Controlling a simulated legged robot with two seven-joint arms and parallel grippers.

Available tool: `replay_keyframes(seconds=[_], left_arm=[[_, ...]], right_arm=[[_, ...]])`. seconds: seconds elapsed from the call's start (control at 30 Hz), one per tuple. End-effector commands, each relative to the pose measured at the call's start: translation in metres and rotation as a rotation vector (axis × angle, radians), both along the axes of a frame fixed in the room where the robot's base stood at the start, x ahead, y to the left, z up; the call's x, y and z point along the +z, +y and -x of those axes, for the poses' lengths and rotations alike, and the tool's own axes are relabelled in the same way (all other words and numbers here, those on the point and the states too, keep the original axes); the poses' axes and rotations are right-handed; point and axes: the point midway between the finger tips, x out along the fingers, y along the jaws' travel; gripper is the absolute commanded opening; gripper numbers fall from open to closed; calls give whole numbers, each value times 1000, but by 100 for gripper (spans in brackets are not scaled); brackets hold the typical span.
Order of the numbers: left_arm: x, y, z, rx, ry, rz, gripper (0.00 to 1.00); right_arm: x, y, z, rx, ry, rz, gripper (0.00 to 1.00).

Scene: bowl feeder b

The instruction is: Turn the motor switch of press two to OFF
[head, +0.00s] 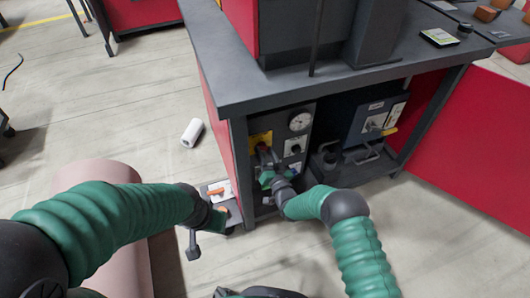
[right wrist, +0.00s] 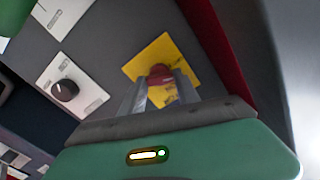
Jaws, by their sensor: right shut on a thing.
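A red knob (right wrist: 160,75) sits on a yellow plate (right wrist: 178,57) on a grey panel in the right wrist view. My right gripper (right wrist: 165,88) has its fingers on either side of the knob and is shut on it. In the head view the yellow plate (head: 261,139) is on the panel under the bench, with my right gripper (head: 265,165) in front of it. Labels are too small to read, so the knob's marked position cannot be told. The end of my left arm (head: 217,219) is low and left of the panel; its fingers are not clear.
A white plate with a black knob (right wrist: 64,90) is beside the yellow plate. A round gauge (head: 300,122) is above it. A blue-grey box (head: 372,112) with a yellow-tipped lever stands right. The dark bench top (head: 290,88) overhangs. A white roll (head: 192,132) lies on the floor.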

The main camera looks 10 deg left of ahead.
Motion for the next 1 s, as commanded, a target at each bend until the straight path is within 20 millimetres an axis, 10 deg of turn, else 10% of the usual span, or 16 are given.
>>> replay_keyframes(seconds=[1.0], left_arm=[[6, 0, 0, 0, 0, 0, 36]], right_arm=[[-11, 1, 5, 9, -199, 386, 0]])
